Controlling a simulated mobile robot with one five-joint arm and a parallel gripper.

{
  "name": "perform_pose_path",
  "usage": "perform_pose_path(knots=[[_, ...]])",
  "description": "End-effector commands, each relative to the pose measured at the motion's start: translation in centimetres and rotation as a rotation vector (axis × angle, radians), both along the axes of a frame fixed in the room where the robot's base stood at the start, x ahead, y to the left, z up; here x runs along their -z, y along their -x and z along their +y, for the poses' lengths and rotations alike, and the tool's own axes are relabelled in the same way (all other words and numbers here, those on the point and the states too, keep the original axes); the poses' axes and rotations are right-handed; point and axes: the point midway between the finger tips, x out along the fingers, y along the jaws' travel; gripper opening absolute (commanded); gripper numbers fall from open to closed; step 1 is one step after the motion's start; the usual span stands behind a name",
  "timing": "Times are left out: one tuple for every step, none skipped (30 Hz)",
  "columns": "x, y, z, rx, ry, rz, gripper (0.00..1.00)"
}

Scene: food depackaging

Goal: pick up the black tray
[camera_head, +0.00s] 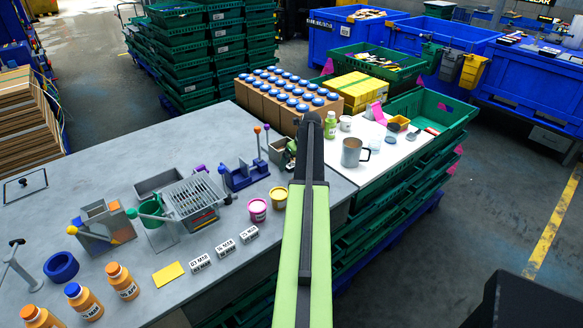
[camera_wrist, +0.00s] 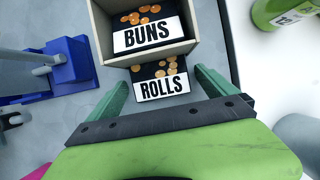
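A small black tray (camera_wrist: 163,73) with orange round pieces and a white ROLLS label shows in the wrist view. It lies just in front of an open box whose black inner part (camera_wrist: 150,18) carries a BUNS label. My gripper (camera_wrist: 162,82) is open, its two green fingers apart on either side of the ROLLS tray, with nothing seen held between them. I cannot tell whether the fingers touch the tray. In the head view my arm covers most of this spot; only part of a grey box (camera_head: 279,150) shows beside it.
A blue fixture (camera_wrist: 70,65) stands left of the gripper and a green bottle (camera_wrist: 283,12) right of it. In the head view, cartons with blue lids (camera_head: 290,95) stand behind, a metal mug (camera_head: 352,152) to the right, and pink and yellow cups (camera_head: 258,210) to the left.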

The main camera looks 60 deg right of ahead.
Motion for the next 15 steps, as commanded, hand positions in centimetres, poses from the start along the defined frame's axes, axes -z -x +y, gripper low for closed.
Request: perform_pose_path(knots=[[-0.02,-0.01,0.02,0.000,0.000,0.000,0.88],[-0.03,-0.02,0.02,0.000,0.000,0.000,0.84],[-0.03,-0.02,0.02,0.000,0.000,0.000,0.79],[-0.03,-0.02,0.03,0.000,0.000,0.000,0.75],[-0.03,-0.02,0.03,0.000,0.000,0.000,0.71],[-0.03,-0.02,0.03,0.000,0.000,0.000,0.66],[-0.03,-0.02,0.03,0.000,0.000,0.000,0.62],[-0.03,-0.03,0.04,0.000,0.000,0.000,0.58],[-0.02,-0.04,0.04,-0.001,0.000,0.000,0.53],[-0.02,-0.04,0.04,-0.001,0.000,0.000,0.49],[-0.02,-0.05,0.05,-0.001,0.000,0.000,0.45],[-0.02,-0.05,0.05,-0.001,0.000,0.000,0.40],[-0.02,-0.05,0.06,-0.001,-0.001,0.000,0.36],[-0.03,-0.06,0.05,-0.001,0.000,0.000,0.34],[-0.03,-0.06,0.05,-0.001,-0.001,0.000,0.34]])
